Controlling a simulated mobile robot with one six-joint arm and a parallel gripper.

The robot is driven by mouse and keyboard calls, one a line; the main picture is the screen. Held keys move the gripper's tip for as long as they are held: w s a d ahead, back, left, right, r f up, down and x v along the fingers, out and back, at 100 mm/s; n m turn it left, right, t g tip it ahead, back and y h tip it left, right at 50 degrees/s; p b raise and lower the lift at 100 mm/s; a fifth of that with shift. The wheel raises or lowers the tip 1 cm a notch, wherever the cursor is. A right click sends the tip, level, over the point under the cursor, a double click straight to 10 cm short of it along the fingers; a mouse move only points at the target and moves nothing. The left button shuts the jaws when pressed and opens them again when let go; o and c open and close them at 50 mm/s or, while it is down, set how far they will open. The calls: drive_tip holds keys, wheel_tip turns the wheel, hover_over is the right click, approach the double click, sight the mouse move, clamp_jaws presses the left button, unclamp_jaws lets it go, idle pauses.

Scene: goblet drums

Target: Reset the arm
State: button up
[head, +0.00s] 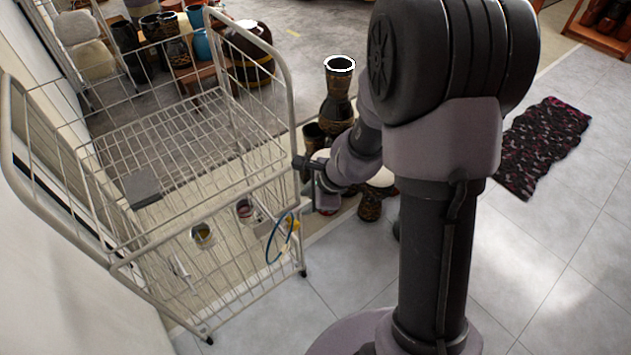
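My arm rises in front on the right and bends down toward the wire cart. My gripper (313,174) is at its far end, beside the cart's right front post. It is small and partly hidden by the arm link, so I cannot tell whether its fingers are open or shut. No held object can be made out. A tall dark goblet drum (337,103) with a white rim stands upright just beyond the gripper. A smaller drum (370,204) stands on the floor just right of the gripper, partly hidden behind the arm.
The white wire cart (180,128) fills the left, close to the wall. A blue ring (280,238) hangs on its front. More drums (160,40) stand behind it. A dark patterned mat (545,145) lies on the tiles at right. Floor around the mat is clear.

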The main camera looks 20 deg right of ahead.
drive_tip(key=s+a+r+n, duration=0.2)
drive_tip(key=s+r+n, duration=0.1)
drive_tip(key=r, duration=0.5)
drive_tip(key=s+a+r+n, duration=0.2)
drive_tip(key=s+r+n, duration=0.15)
drive_tip(key=r, duration=0.35)
drive_tip(key=s+r+n+b, duration=0.1)
drive_tip(key=s+r+n, duration=0.2)
drive_tip(key=s+n, duration=0.2)
drive_tip(key=s+a+r+n+t+h, duration=0.1)
drive_tip(key=s+r+n, duration=0.3)
drive_tip(key=s, duration=0.4)
drive_tip(key=shift+s+a+n+b, duration=0.3)
drive_tip(key=shift+s+n+b, duration=0.05)
drive_tip(key=shift+n+b, duration=0.1)
drive_tip(key=shift+r, duration=0.1)
